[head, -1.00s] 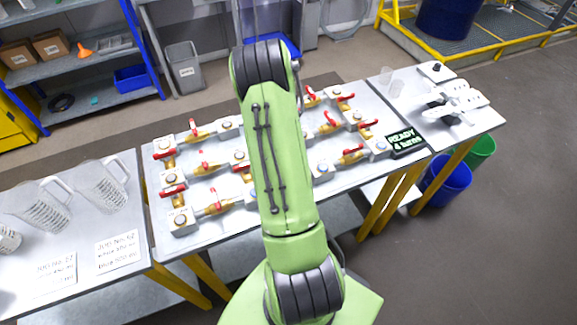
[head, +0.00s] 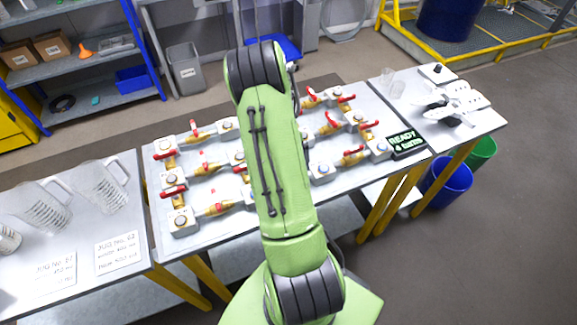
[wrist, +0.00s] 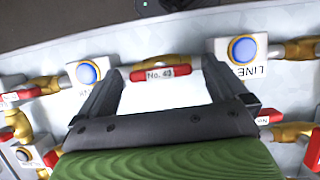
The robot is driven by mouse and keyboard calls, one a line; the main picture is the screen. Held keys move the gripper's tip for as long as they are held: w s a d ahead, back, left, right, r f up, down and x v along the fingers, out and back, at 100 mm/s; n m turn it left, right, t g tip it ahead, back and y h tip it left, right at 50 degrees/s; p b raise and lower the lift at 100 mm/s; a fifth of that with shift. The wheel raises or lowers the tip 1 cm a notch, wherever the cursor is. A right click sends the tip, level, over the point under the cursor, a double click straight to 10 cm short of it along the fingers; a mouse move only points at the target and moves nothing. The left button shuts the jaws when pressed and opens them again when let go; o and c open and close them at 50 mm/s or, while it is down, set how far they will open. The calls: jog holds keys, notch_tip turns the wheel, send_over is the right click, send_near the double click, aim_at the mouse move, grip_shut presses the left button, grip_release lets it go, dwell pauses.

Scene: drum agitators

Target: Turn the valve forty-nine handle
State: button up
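A red valve handle with a white label (wrist: 160,73) lies between the fingers of my gripper (wrist: 162,66) in the wrist view. The label reads "No. 4" and a last digit that looks like 9 or 3. My gripper is open, one finger at each side of the handle, with gaps at both ends. I cannot tell how far the fingertips are above it. The brass pipe of this valve runs between two grey blocks with blue round caps. In the head view my green arm hides the gripper and the middle of the valve table (head: 160,240).
Other red-handled valves (head: 215,208) stand close on both sides. Clear jugs (head: 100,190) stand on the left table, and a white device (head: 455,103) on the right one.

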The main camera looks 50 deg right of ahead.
jog(key=p+v, duration=0.1)
jog(key=v, duration=1.4)
jog(key=shift+w+r, duration=0.2)
jog(key=shift+r, duration=0.15)
